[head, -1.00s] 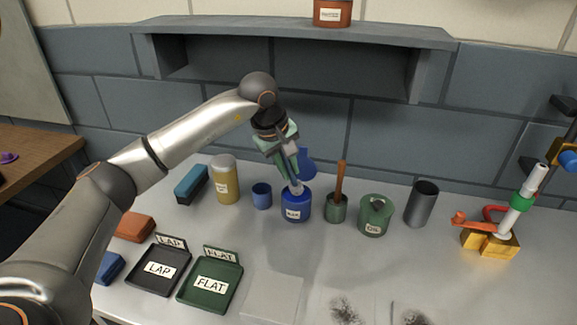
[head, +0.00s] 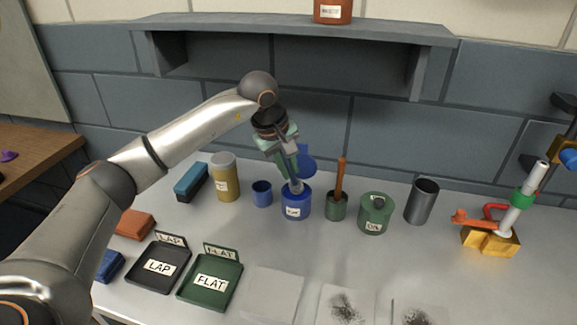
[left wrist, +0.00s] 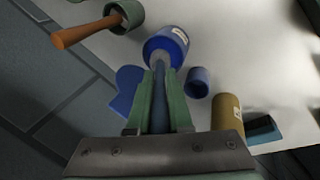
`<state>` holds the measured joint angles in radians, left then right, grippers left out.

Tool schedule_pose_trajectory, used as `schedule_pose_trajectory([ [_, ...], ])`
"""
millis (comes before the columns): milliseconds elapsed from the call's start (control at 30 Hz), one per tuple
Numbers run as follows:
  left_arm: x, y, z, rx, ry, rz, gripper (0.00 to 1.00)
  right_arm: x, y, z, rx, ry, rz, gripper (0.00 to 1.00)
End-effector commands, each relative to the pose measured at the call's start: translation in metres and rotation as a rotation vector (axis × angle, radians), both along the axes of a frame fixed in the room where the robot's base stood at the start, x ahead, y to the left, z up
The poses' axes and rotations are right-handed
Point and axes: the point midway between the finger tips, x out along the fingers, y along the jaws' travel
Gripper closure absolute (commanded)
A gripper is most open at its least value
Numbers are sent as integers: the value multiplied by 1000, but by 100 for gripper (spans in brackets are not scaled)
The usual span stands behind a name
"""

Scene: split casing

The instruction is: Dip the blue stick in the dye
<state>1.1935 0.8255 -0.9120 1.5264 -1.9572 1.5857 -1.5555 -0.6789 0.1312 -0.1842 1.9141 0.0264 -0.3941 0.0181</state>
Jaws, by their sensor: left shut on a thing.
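My left gripper (head: 291,178) is shut on the blue stick (left wrist: 160,88), which shows as a narrow blue strip between the green fingers in the left wrist view. The gripper is above the labelled blue dye pot (head: 296,204), fingers pointing down. The pot also shows in the left wrist view (left wrist: 160,47). The stick's lower end reaches into the pot's mouth; a pale part shows there. How deep the tip sits is hidden by the pot wall. My right gripper is not in view.
A blue cup (head: 262,194) and a yellow jar (head: 225,180) stand left of the pot. A green pot with a brown handle (head: 339,182), a green jar (head: 376,215) and a grey cup (head: 421,202) stand to its right. Two labelled trays (head: 208,294) lie in front.

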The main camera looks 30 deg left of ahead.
Motion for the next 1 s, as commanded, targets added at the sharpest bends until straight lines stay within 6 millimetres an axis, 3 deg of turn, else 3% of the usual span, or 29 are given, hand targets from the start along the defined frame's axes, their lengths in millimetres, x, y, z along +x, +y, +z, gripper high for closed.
schedule_pose_trajectory([
  [1000,0,0,-8,0,0,0,100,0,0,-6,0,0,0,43],
])
